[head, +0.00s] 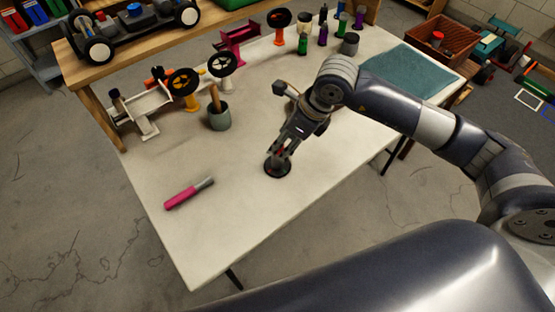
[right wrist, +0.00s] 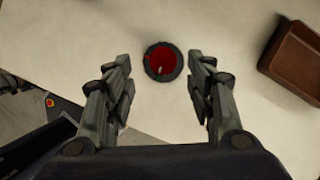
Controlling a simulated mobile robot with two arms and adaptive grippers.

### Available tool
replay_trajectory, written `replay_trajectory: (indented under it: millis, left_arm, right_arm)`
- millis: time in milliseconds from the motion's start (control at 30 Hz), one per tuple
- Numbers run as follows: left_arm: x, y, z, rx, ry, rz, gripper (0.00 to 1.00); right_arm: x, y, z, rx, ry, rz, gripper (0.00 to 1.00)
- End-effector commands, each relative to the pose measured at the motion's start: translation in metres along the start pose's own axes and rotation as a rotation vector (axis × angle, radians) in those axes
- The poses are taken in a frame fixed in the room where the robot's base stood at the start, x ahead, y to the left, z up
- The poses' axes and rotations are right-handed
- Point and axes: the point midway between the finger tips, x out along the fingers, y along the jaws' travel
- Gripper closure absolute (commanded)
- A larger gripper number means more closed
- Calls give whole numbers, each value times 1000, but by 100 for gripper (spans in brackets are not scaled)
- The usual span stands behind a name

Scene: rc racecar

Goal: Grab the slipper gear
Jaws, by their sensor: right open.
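The slipper gear, a round black disc with a red centre, lies flat on the pale table in the head view (head: 278,171). It also shows in the right wrist view (right wrist: 163,62), near the top middle. My right gripper (head: 281,157) points down at the gear in the head view and partly covers it. In the right wrist view my right gripper (right wrist: 160,68) is open, with one finger on each side of the gear and a gap to both. I cannot tell how high the fingertips are above the table. My left gripper is not in view.
A pink-handled tool (head: 184,196) lies left of the gear. A grey cup (head: 219,120) and a white car chassis (head: 146,106) stand behind it. Several bottles (head: 323,36) stand at the back, near a teal mat (head: 400,74). A brown tray (right wrist: 294,60) shows in the right wrist view.

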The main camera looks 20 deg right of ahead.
Motion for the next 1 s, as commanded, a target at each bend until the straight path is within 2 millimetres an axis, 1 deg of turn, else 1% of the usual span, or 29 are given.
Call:
replay_trajectory:
  millis: [100,267,400,533,633,833,867,900,967,1000]
  left_arm:
    - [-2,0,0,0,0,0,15]
    - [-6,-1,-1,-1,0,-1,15]
    - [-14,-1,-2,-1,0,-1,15]
    - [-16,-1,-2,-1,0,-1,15]
    - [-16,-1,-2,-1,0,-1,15]
    - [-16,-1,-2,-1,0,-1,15]
    - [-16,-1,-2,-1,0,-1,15]
    - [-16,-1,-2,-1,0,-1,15]
    - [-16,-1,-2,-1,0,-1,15]
    - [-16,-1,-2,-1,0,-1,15]
  right_arm:
    - [12,0,0,1,0,1,50]
    - [24,-1,-1,1,1,2,50]
    - [44,-3,-2,2,1,4,50]
    - [62,-4,-2,1,0,3,50]
    - [67,-4,-3,0,-2,1,50]
    - [68,-4,-3,-1,-2,0,50]
    - [68,-4,-3,-1,-2,0,54]
    - [68,-4,-3,-1,-2,0,63]
    - [68,-4,-3,0,-2,1,77]
    - [68,-4,-3,0,-2,1,86]
